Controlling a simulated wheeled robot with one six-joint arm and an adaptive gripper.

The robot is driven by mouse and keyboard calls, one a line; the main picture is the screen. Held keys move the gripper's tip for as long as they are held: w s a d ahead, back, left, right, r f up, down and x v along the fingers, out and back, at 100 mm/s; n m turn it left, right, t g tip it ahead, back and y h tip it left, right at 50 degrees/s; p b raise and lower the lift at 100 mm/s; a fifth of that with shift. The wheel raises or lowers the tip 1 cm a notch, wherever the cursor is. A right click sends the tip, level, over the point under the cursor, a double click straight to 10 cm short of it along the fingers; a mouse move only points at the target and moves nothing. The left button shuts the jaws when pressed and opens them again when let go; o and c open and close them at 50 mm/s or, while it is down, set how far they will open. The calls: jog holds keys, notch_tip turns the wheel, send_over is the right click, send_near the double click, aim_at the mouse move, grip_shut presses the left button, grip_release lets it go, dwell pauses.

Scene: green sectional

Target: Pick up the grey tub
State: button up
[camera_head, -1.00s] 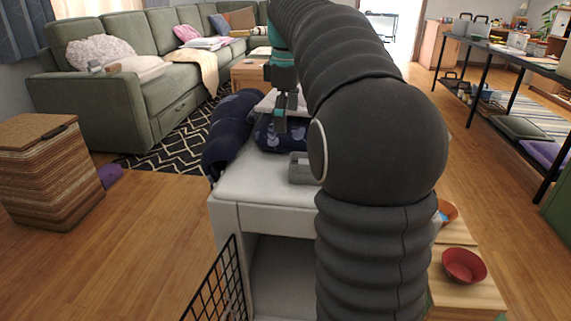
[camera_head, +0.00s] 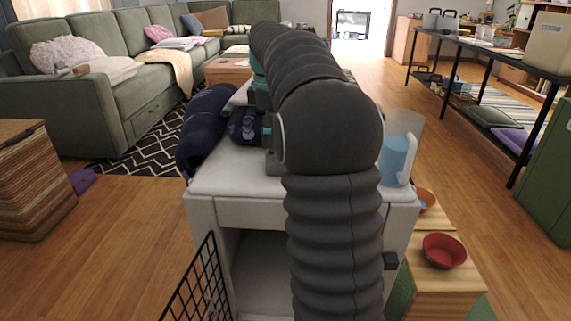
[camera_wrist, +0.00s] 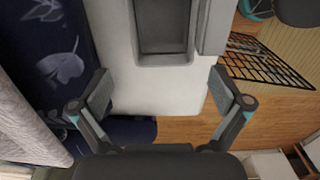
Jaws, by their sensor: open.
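The grey tub (camera_wrist: 163,50) is a rectangular open container at the top middle of the wrist view, on the white cabinet top (camera_wrist: 160,92). Its inside looks empty, and its far end is cut off by the frame edge. My gripper (camera_wrist: 163,90) is open, with its fingers wide apart and nothing between them. In the picture the tub lies above the fingertips. In the head view my arm hides most of the tub and the gripper; a small grey part of the tub (camera_head: 271,161) may show left of the arm.
Dark blue patterned cloth (camera_wrist: 55,60) lies left of the tub. A clear jug with blue contents (camera_head: 396,160) stands on the cabinet's right side. A red bowl (camera_head: 444,251) sits on a lower wooden surface. A black wire grid (camera_head: 203,285) stands at the cabinet's front left.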

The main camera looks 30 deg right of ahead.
aim_at(270, 153)
jog(key=shift+s+a+f+b, duration=0.15)
jog(key=shift+f+b, duration=0.5)
jog(key=shift+f, duration=1.95)
jog(key=c, duration=0.9)
